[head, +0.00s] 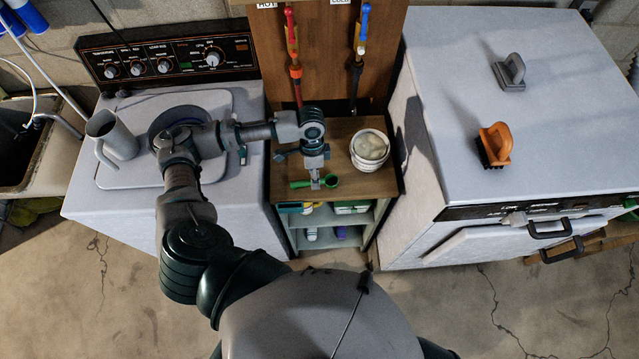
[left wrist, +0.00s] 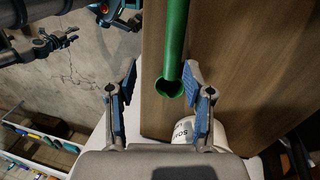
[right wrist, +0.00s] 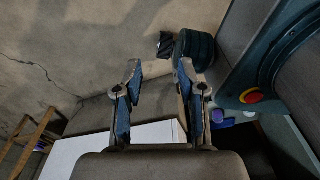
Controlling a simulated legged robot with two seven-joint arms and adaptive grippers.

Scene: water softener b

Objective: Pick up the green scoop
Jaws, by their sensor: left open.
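The green scoop (head: 332,181) lies at the front edge of the wooden shelf top in the head view, its handle pointing left. In the left wrist view the green scoop (left wrist: 174,45) runs down from the top edge to a round open end. My left gripper (head: 315,175) is over the scoop, pointing down. In the left wrist view my left gripper (left wrist: 158,72) has its fingers spread, with the scoop's end between them, closer to the right finger. Contact cannot be told. My right gripper (right wrist: 159,70) is open and empty; the head view does not show it.
A white bowl-like container (head: 370,150) with pale contents stands right of the scoop. A grey pitcher (head: 112,135) stands on the washer at left. An orange brush (head: 494,146) and a grey brush (head: 510,72) sit on the white machine at right. Shelves below hold several items.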

